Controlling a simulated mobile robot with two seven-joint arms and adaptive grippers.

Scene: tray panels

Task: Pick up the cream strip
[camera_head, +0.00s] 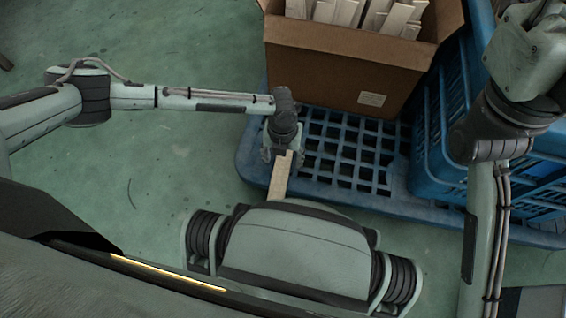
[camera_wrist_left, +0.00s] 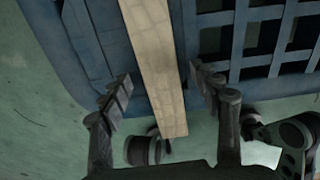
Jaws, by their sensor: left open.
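The cream strip (camera_head: 281,178) is a long, narrow, flat piece at the near left edge of the blue pallet. Its near end reaches the pallet's rim in the head view, and its far end is hidden under my left gripper (camera_head: 281,153). In the left wrist view the strip (camera_wrist_left: 155,65) runs between the two fingers of my left gripper (camera_wrist_left: 165,92). The fingers are open, with a gap on each side of the strip. My right arm rises at the right of the head view, and its gripper is outside the picture.
The blue pallet (camera_head: 340,165) has a grid of openings. A cardboard box (camera_head: 335,68) with several pale strips (camera_head: 365,13) stands on it behind my left gripper. A blue crate (camera_head: 435,150) stands at the right. Green floor (camera_head: 180,165) is clear at the left.

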